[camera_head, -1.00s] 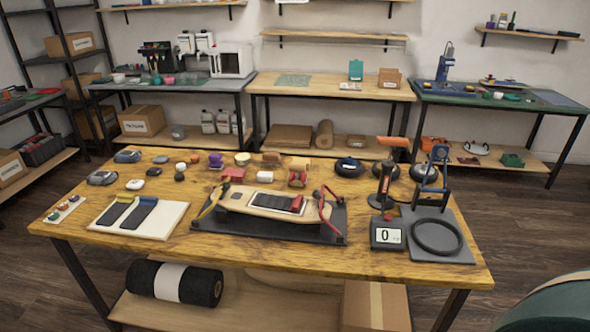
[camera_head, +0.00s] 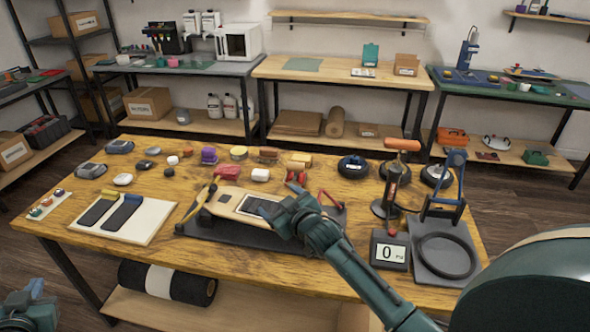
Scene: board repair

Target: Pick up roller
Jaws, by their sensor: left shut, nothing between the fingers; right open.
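The skateboard deck (camera_head: 224,199) lies on a dark stand (camera_head: 190,229) in the middle of the wooden table, with a grey-black strip (camera_head: 252,203) on top. In the earlier frame a small red object, likely the roller, sits at this strip's right end; now my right gripper hides that spot. My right gripper (camera_head: 284,207) is open over the deck, its arm coming from the lower right; its fingertips are hard to make out. My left gripper (camera_head: 28,308) is low at the bottom left corner, shut and empty, away from the table top.
A yellow clamp (camera_head: 201,201) stands at the deck's left end. A scale display (camera_head: 389,252), a black ring (camera_head: 447,255) and an orange-handled tool (camera_head: 402,145) are at the right. A white board (camera_head: 140,232) with two dark strips lies left. Several small parts line the back.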

